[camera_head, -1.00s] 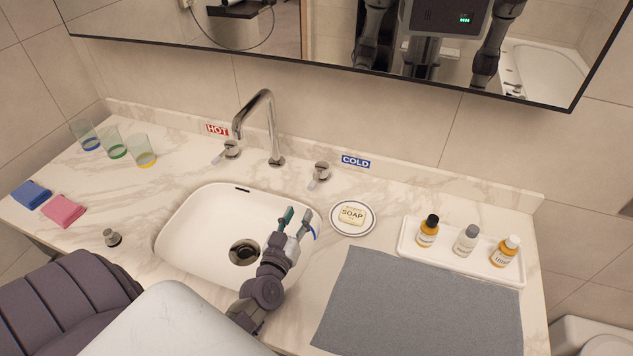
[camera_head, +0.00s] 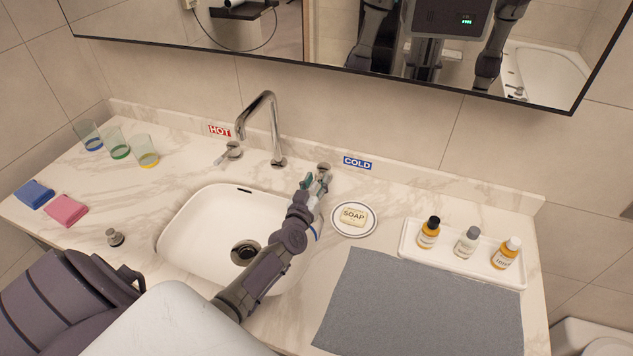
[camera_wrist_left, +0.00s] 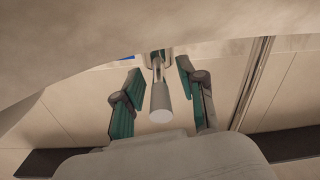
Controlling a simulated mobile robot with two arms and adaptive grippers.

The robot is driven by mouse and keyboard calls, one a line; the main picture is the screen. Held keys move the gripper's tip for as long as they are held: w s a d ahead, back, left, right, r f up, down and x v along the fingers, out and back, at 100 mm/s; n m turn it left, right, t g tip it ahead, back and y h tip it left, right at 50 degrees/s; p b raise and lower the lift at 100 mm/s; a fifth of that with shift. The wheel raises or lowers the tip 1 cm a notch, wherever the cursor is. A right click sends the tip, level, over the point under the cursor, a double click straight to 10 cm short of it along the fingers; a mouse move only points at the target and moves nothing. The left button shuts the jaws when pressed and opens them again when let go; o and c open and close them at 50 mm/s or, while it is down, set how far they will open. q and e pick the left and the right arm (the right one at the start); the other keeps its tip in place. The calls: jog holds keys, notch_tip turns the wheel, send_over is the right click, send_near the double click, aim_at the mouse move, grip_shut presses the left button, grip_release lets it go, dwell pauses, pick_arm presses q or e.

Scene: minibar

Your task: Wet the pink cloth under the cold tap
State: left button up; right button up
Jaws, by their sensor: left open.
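The pink cloth (camera_head: 66,210) lies folded on the counter at the far left, beside the blue cloth. My left gripper (camera_head: 317,181) is open at the cold tap handle (camera_head: 324,168), below the COLD label (camera_head: 357,163). In the left wrist view the handle's lever (camera_wrist_left: 160,100) stands between the two open fingers, with a gap on each side. The spout (camera_head: 262,115) arches over the white sink (camera_head: 185,232). No water shows from it. My right gripper is not seen.
The hot tap (camera_head: 232,150) stands left of the spout. A soap dish (camera_head: 354,231) is just right of my left gripper. A tray (camera_head: 410,252) with bottles and a grey mat (camera_head: 400,310) lie further right. Several glasses (camera_head: 118,149) stand at the back left.

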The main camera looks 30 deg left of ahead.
pick_arm(q)
grip_shut()
dwell(0.3)
jog(key=shift+d+r+y+p, duration=0.1)
jog(key=shift+r+y+p, duration=0.2)
jog(key=shift+p, duration=0.15)
jog(key=shift+w+d+n+g+y+p, duration=0.15)
jog(key=shift+d+n+g+y+p, duration=0.25)
jog(key=shift+n+y+p, duration=0.6)
jog(key=shift+w+d+f+n+g+y, duration=0.1)
jog(key=shift+d+n+g+y, duration=0.1)
jog(key=shift+y, duration=0.2)
jog(key=shift+d+f+n+g+y, duration=0.1)
jog(key=shift+n+g+y, duration=0.1)
jog(key=shift+y, duration=0.2)
jog(key=shift+a, duration=0.1)
